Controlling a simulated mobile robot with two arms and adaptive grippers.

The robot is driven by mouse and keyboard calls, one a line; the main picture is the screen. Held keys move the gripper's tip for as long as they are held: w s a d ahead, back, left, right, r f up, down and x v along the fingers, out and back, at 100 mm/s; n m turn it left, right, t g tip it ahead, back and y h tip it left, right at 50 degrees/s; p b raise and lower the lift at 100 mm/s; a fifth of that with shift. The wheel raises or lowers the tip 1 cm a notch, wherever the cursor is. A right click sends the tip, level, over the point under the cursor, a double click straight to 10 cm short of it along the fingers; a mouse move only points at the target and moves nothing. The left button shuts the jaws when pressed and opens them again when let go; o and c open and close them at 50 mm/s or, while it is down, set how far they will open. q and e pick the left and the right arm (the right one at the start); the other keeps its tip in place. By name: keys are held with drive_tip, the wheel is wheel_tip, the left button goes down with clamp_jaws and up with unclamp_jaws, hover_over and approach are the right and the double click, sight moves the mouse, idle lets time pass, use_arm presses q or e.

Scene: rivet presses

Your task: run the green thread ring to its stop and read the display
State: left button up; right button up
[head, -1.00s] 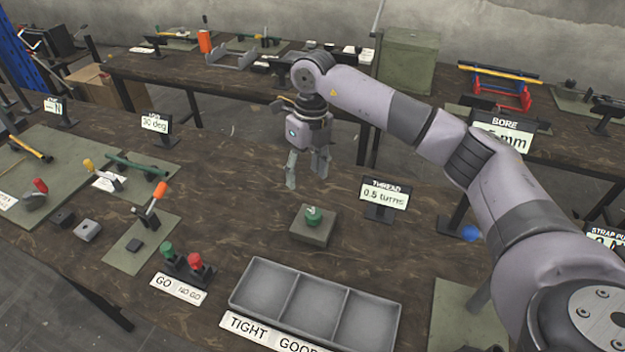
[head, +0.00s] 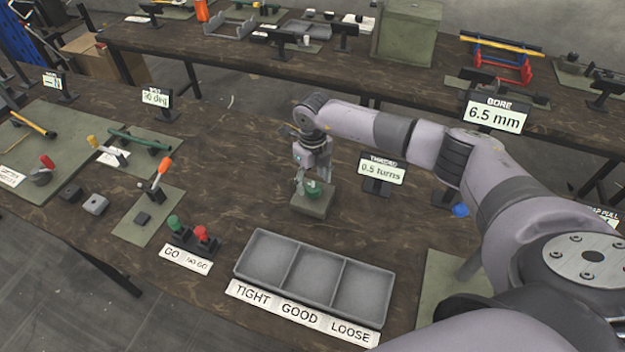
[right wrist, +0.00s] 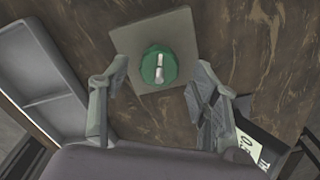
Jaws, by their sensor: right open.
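The green thread ring (head: 314,188) sits on a grey-green square block (head: 313,206) on the table. In the right wrist view the ring (right wrist: 158,65) is round, with a pale bar across its middle, and the block (right wrist: 184,22) shows around it. My right gripper (head: 313,182) is just above the ring. In the right wrist view its open fingers (right wrist: 160,78) stand on either side, short of the ring and apart from it. The thread display (head: 381,170) stands right of the block and reads 0.5 turns. My left gripper is not in view.
A grey tray (head: 313,278) with three compartments labelled TIGHT, GOOD and LOOSE lies in front of the block. The green and red GO and NO GO gauges (head: 188,238) stand to its left. The bore display (head: 494,115) reads 6.5 mm.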

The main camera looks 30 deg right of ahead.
drive_tip(key=shift+f, duration=0.5)
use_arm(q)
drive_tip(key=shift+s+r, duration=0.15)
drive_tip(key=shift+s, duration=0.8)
use_arm(e)
drive_tip(key=shift+f, duration=0.6)
drive_tip(key=shift+c, duration=0.5)
drive_tip(key=c, duration=1)
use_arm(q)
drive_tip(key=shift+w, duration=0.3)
use_arm(e)
drive_tip(key=shift+c, duration=0.2)
drive_tip(key=shift+m, duration=0.4)
